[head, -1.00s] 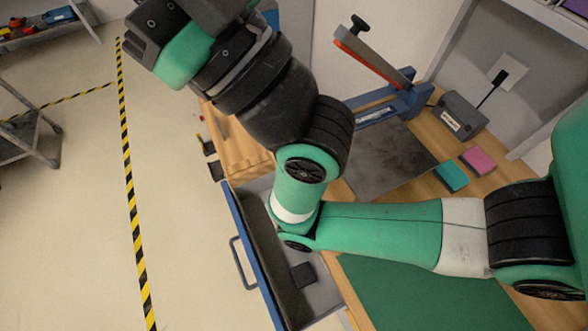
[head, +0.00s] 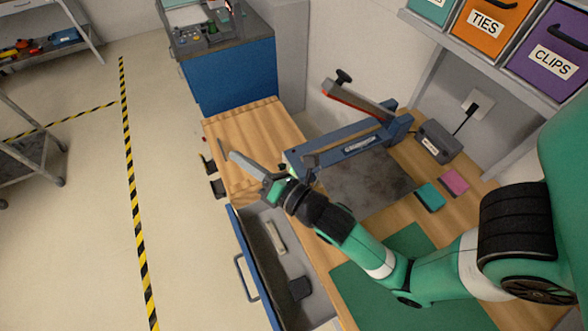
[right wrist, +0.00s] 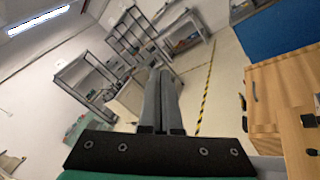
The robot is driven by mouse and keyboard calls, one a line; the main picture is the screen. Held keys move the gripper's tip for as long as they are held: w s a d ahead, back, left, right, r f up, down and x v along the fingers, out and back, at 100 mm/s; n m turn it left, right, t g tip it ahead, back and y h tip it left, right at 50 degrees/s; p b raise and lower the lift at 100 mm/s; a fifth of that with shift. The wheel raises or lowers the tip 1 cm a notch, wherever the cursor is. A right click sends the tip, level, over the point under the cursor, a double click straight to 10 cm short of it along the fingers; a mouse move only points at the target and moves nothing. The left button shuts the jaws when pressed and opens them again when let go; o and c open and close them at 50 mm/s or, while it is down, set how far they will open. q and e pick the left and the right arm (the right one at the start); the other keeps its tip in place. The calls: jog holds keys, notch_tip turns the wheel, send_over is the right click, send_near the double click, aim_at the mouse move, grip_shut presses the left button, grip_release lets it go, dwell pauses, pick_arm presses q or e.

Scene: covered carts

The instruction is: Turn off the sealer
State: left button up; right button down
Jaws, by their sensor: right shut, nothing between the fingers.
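The sealer (head: 350,146) is a blue machine on the wooden bench, with its grey and red lever (head: 357,99) raised and a black knob at the lever's upper end. A dark grey box (head: 438,143) with a white label stands to its right. My right gripper (head: 236,159) is shut and empty, to the left of the sealer, above the bench's left part. Its two fingers (right wrist: 159,95) lie together in the right wrist view, facing the room. I cannot make out a switch or its state. My left gripper is in neither view.
An open drawer (head: 240,254) with small items juts out below my right arm. A teal block (head: 430,197) and a pink block (head: 454,182) lie near the grey plate (head: 368,186). Labelled bins (head: 486,24) stand on the upper right shelf. A blue cabinet (head: 235,88) is behind.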

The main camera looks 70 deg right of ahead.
pick_arm(q)
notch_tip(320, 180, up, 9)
jog(key=p, duration=0.7)
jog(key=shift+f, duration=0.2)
pick_arm(e)
jog(key=s+d+f+g, duration=0.1)
jog(key=s+f+g, duration=0.2)
jog(key=s+f, duration=0.3)
jog(key=s+d+f+n+g, duration=0.1)
jog(key=s+f+g, duration=0.3)
jog(key=s, duration=0.9)
notch_tip(320, 180, down, 2)
jog(key=shift+f, duration=0.25)
jog(key=b+x, duration=0.1)
jog(key=x, duration=0.3)
jog(key=b+x, duration=0.1)
jog(key=x, duration=0.9)
jog(key=shift+s+d+b, duration=0.2)
jog(key=shift+d+b, duration=0.05)
jog(key=shift+b, duration=0.15)
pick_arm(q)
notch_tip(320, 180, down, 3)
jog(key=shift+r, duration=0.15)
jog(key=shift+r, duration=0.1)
pick_arm(e)
jog(key=shift+n, duration=0.3)
